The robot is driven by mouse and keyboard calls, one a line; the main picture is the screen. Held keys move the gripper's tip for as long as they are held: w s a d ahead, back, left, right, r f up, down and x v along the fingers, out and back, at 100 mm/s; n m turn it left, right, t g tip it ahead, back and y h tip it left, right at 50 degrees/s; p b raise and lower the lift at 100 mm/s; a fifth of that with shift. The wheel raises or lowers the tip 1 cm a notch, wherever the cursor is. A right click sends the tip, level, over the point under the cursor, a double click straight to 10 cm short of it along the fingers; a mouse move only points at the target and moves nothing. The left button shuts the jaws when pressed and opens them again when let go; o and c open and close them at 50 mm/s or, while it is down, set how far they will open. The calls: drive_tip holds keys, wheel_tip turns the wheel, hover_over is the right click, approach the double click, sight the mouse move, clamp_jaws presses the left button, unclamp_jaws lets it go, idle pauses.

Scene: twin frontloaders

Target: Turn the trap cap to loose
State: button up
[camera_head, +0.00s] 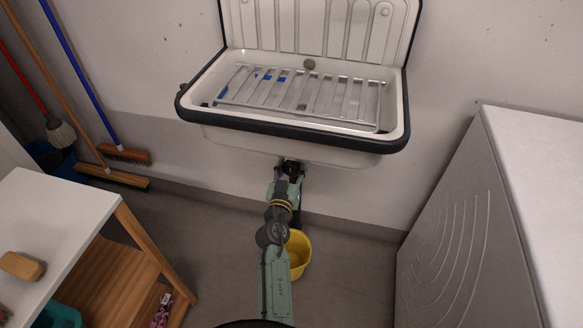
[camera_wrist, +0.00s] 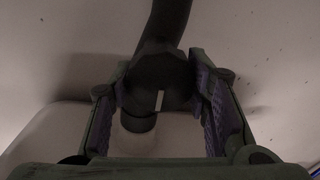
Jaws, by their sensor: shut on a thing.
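The trap cap (camera_wrist: 158,92) is a dark, faceted piece below a dark pipe (camera_wrist: 168,25) in the wrist view. A short pale mark on it stands nearly upright in the picture. My gripper (camera_wrist: 160,78) has its purple-padded fingers on either side of the cap and is shut on it. In the head view my gripper (camera_head: 291,167) is under the white sink (camera_head: 390,118). The cap cannot be made out there, because the sink and my arm crowd that spot.
A yellow bucket (camera_head: 300,254) stands on the floor beside my arm. A white-topped wooden table (camera_head: 60,220) is at left, and a grey cabinet (camera_head: 465,220) is at right. Brooms (camera_head: 85,75) lean at the back left. A slatted metal rack (camera_head: 300,95) lies in the sink.

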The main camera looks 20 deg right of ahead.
drive_tip(key=shift+n, duration=0.3)
drive_tip(key=n, duration=0.4)
drive_tip(key=shift+w+a+n, duration=0.1)
drive_tip(key=shift+n, duration=0.2)
drive_tip(key=n+p, duration=0.1)
drive_tip(key=n, duration=0.4)
drive_tip(key=n+p, duration=0.1)
drive_tip(key=n, duration=0.4)
drive_tip(key=shift+n+g, duration=0.3)
drive_tip(key=n+p, duration=0.1)
drive_tip(key=n, duration=0.4)
drive_tip(key=shift+f+p, duration=0.1)
drive_tip(key=shift+p, duration=0.25)
drive_tip(key=o, duration=1.2)
drive_tip(key=shift+f, duration=0.1)
drive_tip(key=shift+c, duration=0.2)
